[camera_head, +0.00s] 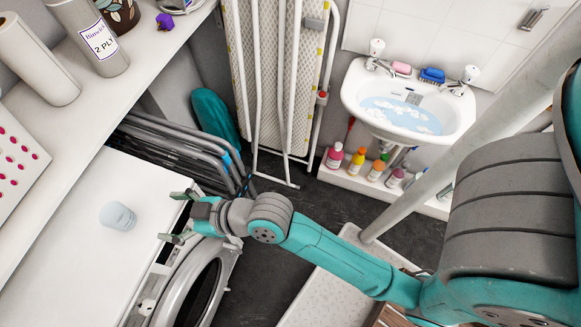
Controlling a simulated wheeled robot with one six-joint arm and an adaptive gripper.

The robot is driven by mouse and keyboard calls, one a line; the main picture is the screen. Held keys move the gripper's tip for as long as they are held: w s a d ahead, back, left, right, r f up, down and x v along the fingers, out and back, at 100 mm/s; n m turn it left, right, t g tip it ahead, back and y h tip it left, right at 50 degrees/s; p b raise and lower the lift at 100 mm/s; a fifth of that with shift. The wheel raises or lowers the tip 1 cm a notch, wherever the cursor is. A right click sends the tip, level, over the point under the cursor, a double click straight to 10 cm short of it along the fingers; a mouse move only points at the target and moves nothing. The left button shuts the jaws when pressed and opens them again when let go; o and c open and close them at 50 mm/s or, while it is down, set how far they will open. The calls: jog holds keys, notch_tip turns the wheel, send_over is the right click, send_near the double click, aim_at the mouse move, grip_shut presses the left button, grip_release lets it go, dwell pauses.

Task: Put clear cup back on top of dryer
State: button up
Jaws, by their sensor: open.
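The clear cup (118,216) stands on the white top of the dryer (75,262), at the left of the view. It looks pale and translucent, and nothing touches it. My gripper (165,216) is open and empty at the dryer's front edge, to the right of the cup. Its two fingers point toward the cup with a gap between them and it. The dryer's round door (200,290) is partly hidden below my arm.
A white shelf (100,120) with paper rolls (35,60) runs above the dryer's back. Folded chairs (185,150) and an ironing board (280,80) stand behind. A sink (405,110) is at the upper right, with bottles (355,163) below it. A slanted pole (460,150) crosses the right side.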

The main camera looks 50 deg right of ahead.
jog(key=s+d+f+m+t+h, duration=0.1)
jog(key=s+d+f+m+h, duration=0.15)
jog(key=s+d, duration=0.4)
jog(key=s+d+f+m+h, duration=0.25)
jog(key=s+d, duration=0.25)
jog(key=s, duration=0.3)
jog(key=s+d+r+h, duration=0.1)
jog(key=s+d, duration=0.1)
jog(key=s, duration=0.5)
jog(key=s+d+r+m+t+h, duration=0.1)
jog(key=s+d+r, duration=0.1)
jog(key=s, duration=0.5)
jog(key=shift+s+d+r+h, duration=0.15)
jog(key=shift+s+r+h, duration=0.15)
jog(key=shift+s, duration=0.1)
